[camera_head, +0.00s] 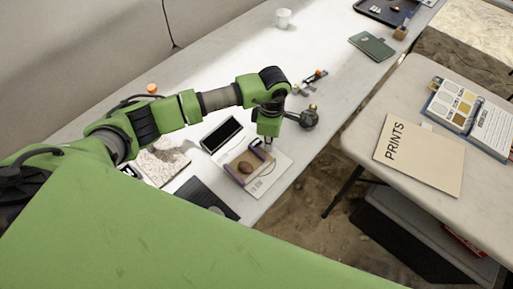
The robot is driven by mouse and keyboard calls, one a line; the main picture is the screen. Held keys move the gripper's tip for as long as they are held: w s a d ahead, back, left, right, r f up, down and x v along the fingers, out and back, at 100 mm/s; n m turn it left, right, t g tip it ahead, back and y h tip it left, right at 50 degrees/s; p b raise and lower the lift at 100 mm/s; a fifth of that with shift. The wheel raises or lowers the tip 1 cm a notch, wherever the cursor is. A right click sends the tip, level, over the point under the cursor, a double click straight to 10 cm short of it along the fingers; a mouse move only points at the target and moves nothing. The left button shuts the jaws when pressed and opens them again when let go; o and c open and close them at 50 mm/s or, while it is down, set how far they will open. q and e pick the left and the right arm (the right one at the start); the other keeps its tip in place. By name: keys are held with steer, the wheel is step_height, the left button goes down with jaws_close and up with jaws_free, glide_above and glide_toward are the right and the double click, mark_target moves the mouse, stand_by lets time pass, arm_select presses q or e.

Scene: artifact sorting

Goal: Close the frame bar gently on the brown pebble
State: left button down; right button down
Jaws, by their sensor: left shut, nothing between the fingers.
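The brown pebble (245,167) lies inside a small purple-edged frame (229,169) on a white printed sheet or board (279,171). My left arm reaches over the table from the left. My left gripper (268,140) points down at the frame's upper right corner, shut with nothing between its fingers. I cannot tell whether its tips touch the frame bar. The bar's exact position is too small to make out, and the gripper partly covers that corner. My right gripper is not in view.
A black-screened device (222,134) lies just left of the frame, and a dark flat panel (205,196) lies below it. A dark rounded object (308,118) stands close right of my gripper. A second table with a PRINTS folder (420,154) stands across a gap.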

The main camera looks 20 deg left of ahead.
mark_target(255, 161)
arm_select(q)
steer(key=shift+s+a+p, duration=0.3)
steer(key=shift+s+p, duration=0.1)
steer(key=shift+s, duration=0.25)
steer(key=shift+s+a+p, duration=0.3)
steer(key=shift+s+p, duration=0.05)
steer(key=shift+s, duration=0.3)
steer(key=shift+s+a+p, duration=0.3)
steer(key=shift+s, duration=0.4)
steer(key=shift+s+a+p, duration=0.25)
steer(key=shift+s+a, duration=0.05)
steer(key=shift+s, duration=0.35)
steer(key=shift+s+a+p, duration=0.3)
steer(key=shift+s, duration=0.4)
stand_by(1.2)
steer(key=shift+w+d+f, duration=0.1)
steer(key=shift+w, duration=0.1)
stand_by(0.8)
steer(key=shift+w+d+b, duration=0.15)
steer(key=shift+w+b, duration=0.25)
steer(key=shift+b, duration=0.15)
step_height(255, 161, up, 7)
steer(key=p, duration=0.4)
stand_by(0.3)
